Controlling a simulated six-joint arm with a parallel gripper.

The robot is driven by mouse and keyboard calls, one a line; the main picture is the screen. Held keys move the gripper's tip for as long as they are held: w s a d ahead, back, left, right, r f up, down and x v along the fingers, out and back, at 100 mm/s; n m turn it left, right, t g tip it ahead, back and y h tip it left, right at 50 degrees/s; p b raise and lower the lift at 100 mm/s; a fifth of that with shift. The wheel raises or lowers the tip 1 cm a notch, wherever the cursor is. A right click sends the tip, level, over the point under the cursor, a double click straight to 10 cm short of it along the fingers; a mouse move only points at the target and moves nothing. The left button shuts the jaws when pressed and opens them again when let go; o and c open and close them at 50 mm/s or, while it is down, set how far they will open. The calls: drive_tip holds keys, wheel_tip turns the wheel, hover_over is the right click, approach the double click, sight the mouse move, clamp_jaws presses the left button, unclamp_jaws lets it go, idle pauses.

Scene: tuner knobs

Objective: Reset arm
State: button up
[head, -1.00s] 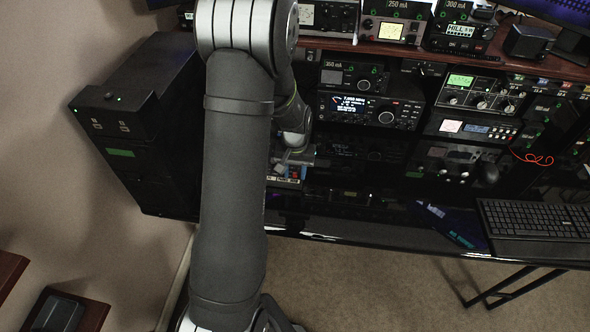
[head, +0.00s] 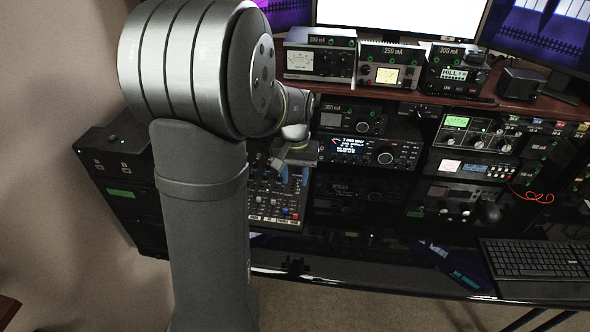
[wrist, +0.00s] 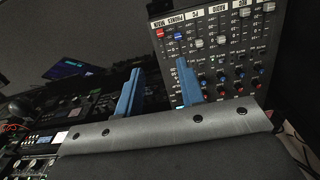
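My gripper (head: 292,168) is left of centre in the head view, in front of a mixer panel and partly hidden by my own arm. In the wrist view, my gripper (wrist: 158,88) shows two blue fingers spread apart with nothing between them. The mixer panel (head: 275,211) has rows of small coloured knobs. In the wrist view the mixer (wrist: 215,62) also shows sliders and labels such as PHONES, PC and RADIO, behind the right finger. I cannot tell whether that finger touches it.
Radio units (head: 375,150) stack right of my gripper. Meter boxes (head: 320,60) stand on the wooden shelf above. A black cabinet (head: 115,165) stands at the left. A keyboard (head: 540,260) lies at the lower right. The dark desk front (head: 350,265) looks mostly clear.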

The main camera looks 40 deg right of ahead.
drive_tip(key=shift+r, duration=0.95)
drive_tip(key=shift+f, duration=0.1)
wheel_tip(320, 180, down, 17)
drive_tip(key=shift+f, duration=0.15)
idle(0.3)
drive_tip(key=o, duration=1.2)
drive_tip(key=shift+o, duration=1.2)
drive_tip(key=shift+r, duration=0.2)
wheel_tip(320, 180, up, 18)
drive_tip(key=s+a, duration=0.1)
approach(295, 215)
drive_tip(key=shift+s+a+r+t+h, duration=0.1)
drive_tip(key=shift+s+a+t+h, duration=0.2)
drive_tip(key=shift+s+t+h, duration=0.1)
